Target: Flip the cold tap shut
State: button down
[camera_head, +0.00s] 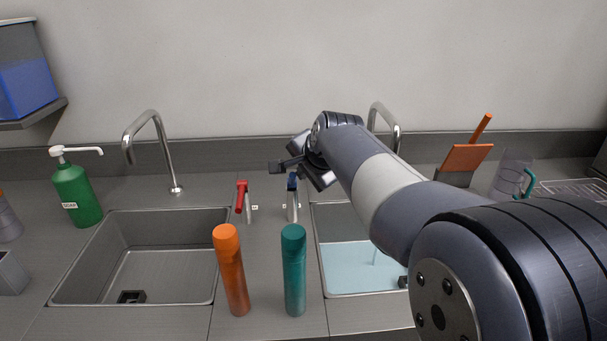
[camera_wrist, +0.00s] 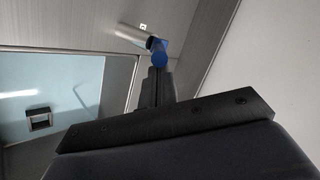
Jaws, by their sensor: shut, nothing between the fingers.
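The cold tap has a blue lever (camera_head: 292,183) on a silver post (camera_head: 292,207), between the two sinks. In the wrist view its blue end (camera_wrist: 160,55) sits on the silver body (camera_wrist: 132,36), right by my fingertips. My gripper (camera_head: 278,167) is shut and empty, at the tap's top and slightly behind or above it. I cannot tell whether it touches the lever. A thin stream of water (camera_head: 375,258) falls into the right sink (camera_head: 318,262), which holds pale blue water.
A red-levered tap (camera_head: 242,196) stands just left of the cold tap. An orange bottle (camera_head: 231,270) and a teal bottle (camera_head: 294,272) stand in front. The left sink (camera_head: 140,270) is empty. A curved spout (camera_head: 385,118) rises behind my arm.

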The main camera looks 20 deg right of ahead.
jog(key=shift+s+f+t+b, duration=0.3)
jog(key=shift+f+b, duration=0.1)
jog(key=shift+b, duration=0.6)
jog(key=f+t+b, duration=0.1)
jog(key=t+b, duration=0.1)
jog(key=b, duration=0.5)
jog(key=s+f+t+b, duration=0.1)
jog(key=f+t+b, duration=0.1)
jog(key=b, duration=0.5)
jog(key=s+f+n+t+b, duration=0.1)
jog(key=f+t+b, duration=0.1)
jog(key=b, duration=0.5)
jog(key=shift+s+a+f+t+h, duration=0.15)
jog(key=shift+s+a+t+h, duration=0.15)
jog(key=shift+t, duration=0.1)
jog(key=shift+b, duration=0.65)
